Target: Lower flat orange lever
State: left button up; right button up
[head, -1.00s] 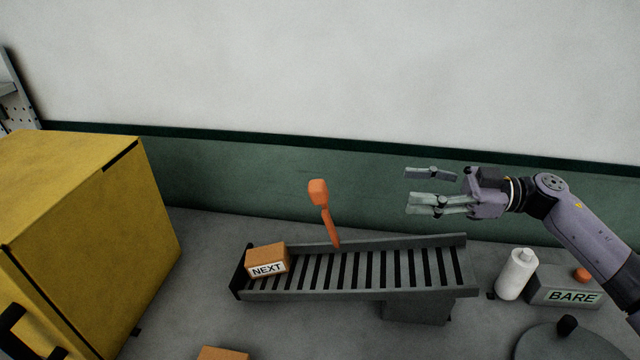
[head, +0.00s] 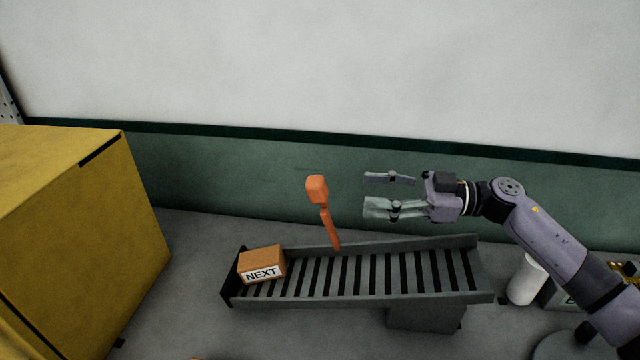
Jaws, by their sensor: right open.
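The orange lever (head: 329,226) stands up, slightly tilted, at the back side of the roller conveyor (head: 380,272). Its block-like orange knob (head: 317,189) is at the top. My right gripper (head: 366,192) is open and empty, to the right of the lever, with its fingers pointing left toward the knob. A gap shows between the fingertips and the knob. My left gripper is not in view.
An orange-brown box (head: 261,264) labelled NEXT sits at the conveyor's left end. A large yellow cabinet (head: 75,235) stands at left. A white bottle (head: 526,280) stands right of the conveyor, partly behind my right arm. A green and white wall is behind.

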aim_at(326, 189)
jog(key=a, duration=0.3)
jog(key=w+a+p, duration=0.1)
jog(key=a, duration=0.6)
jog(key=shift+w+a+p, duration=0.2)
jog(key=shift+w+p, duration=0.1)
jog(key=shift+w, duration=0.05)
jog(key=shift+c, duration=0.6)
grip_shut()
